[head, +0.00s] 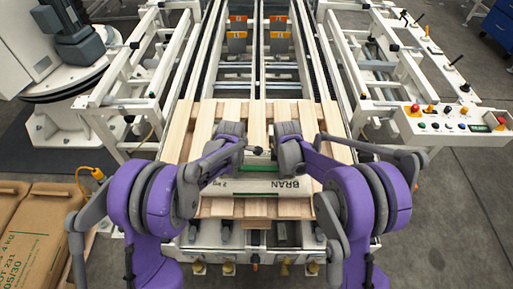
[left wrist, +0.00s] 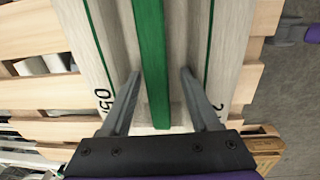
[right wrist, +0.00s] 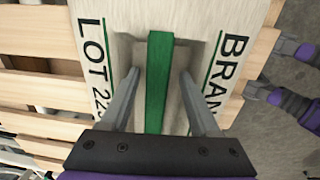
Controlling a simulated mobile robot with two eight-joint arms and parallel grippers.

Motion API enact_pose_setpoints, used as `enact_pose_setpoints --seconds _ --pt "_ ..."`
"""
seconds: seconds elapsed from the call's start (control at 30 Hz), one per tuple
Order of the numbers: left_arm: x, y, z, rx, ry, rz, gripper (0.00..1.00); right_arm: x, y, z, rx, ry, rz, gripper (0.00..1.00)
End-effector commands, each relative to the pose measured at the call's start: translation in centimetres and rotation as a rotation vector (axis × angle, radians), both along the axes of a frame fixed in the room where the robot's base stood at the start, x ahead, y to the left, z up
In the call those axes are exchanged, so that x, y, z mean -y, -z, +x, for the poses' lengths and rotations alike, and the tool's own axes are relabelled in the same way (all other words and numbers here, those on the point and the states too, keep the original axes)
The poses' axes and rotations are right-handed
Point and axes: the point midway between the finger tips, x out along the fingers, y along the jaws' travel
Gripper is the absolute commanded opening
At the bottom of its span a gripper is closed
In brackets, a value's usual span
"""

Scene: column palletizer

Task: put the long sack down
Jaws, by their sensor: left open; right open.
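The long sack (head: 265,187) is pale, with green lines and dark "BRAN" lettering. It lies across the wooden pallet (head: 178,138), partly hidden by my arms in the head view. My left gripper (left wrist: 160,73) is open, its fingers on either side of a raised green strip (left wrist: 150,60) on the sack and apart from it. My right gripper (right wrist: 160,72) is open in the same way around a green strip (right wrist: 158,85), between "LOT" and "BRAN" printing. Whether the fingertips touch the sack's top cannot be told.
Brown sacks (head: 35,235) lie at the lower left. Roller conveyor rails (head: 265,75) run away behind the pallet. A control panel (head: 455,120) with buttons stands at the right, and a white machine (head: 50,50) at the upper left. Bare slats show behind the sack.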

Motion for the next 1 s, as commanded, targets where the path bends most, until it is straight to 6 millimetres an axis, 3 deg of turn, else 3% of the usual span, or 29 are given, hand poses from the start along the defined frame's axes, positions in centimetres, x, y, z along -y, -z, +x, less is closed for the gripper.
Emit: enact_pose_setpoints --seconds 0.27,0.7,1.0 --pt "0.0 -0.5 -0.1 0.000 0.000 0.000 0.62 0.0 0.0 0.0 0.000 0.000 0.000 0.62" --pt "0.0 -6.6 -0.5 0.000 0.000 0.000 0.62 0.0 0.0 0.0 0.000 0.000 0.000 0.62" --pt "0.0 -8.0 -0.5 0.000 0.000 0.000 0.62 0.0 -1.1 -0.1 0.000 0.000 0.000 0.62"
